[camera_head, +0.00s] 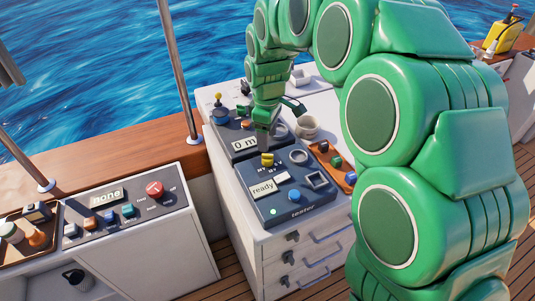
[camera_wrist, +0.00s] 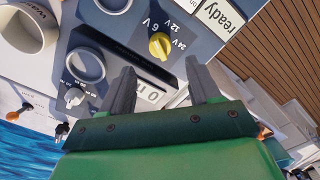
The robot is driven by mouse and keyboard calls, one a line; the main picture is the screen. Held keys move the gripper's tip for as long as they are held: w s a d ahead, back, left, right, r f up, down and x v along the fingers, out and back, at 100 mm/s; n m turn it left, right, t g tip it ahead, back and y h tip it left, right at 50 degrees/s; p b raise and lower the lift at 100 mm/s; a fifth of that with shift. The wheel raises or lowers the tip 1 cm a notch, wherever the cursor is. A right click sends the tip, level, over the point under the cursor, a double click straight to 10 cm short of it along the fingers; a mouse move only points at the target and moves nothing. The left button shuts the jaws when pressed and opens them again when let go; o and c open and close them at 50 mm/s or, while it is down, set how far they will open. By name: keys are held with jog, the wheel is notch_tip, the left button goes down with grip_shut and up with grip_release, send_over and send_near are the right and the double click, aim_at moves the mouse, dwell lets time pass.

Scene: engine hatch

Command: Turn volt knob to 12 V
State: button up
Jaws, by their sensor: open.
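The yellow volt knob (camera_head: 267,159) stands on the dark blue tester panel (camera_head: 283,212), above its "ready" display (camera_head: 264,188). In the wrist view the knob (camera_wrist: 159,46) has white voltage labels beside it, 12 V and 24 V among them; I cannot tell surely which one it points to. My gripper (camera_wrist: 161,76) is open and empty, its two fingers apart. The knob lies beyond the fingertips, roughly between their lines, and nothing touches it. In the head view my gripper (camera_head: 263,142) hangs just behind the knob, over the neighbouring panel.
A panel with a "0 m" display (camera_head: 244,143) adjoins the tester. A blue knob (camera_head: 294,194) sits right of the ready display. A cup (camera_head: 307,127) and an orange tray (camera_head: 325,160) of small parts stand to the right. A separate left console has a red knob (camera_head: 154,189).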

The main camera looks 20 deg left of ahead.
aim_at(267, 158)
jog(key=shift+f, duration=3.85)
jog(key=shift+c, duration=0.3)
jog(key=c, duration=1)
